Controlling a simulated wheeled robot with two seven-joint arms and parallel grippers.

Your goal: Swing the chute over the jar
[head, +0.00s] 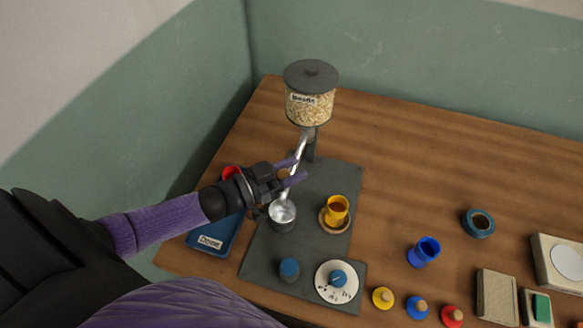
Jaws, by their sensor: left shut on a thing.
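The silver chute (301,147) slants down from under a clear hopper (309,101) of pale flakes. The fingers hide part of the chute. Its lower end runs down toward a round metal jar (283,222) on the dark mat; I cannot tell if it touches the rim. A yellow goblet (337,207) stands upright on a round wooden coaster, right of the metal jar. My right gripper is not in view.
The dark mat (262,263) also bears a blue knob (289,269) and a white dial (325,291). A blue tray (213,239) and a red item (231,171) lie left. A blue goblet (424,251) and several coloured pegs are right. The table's back right is clear.

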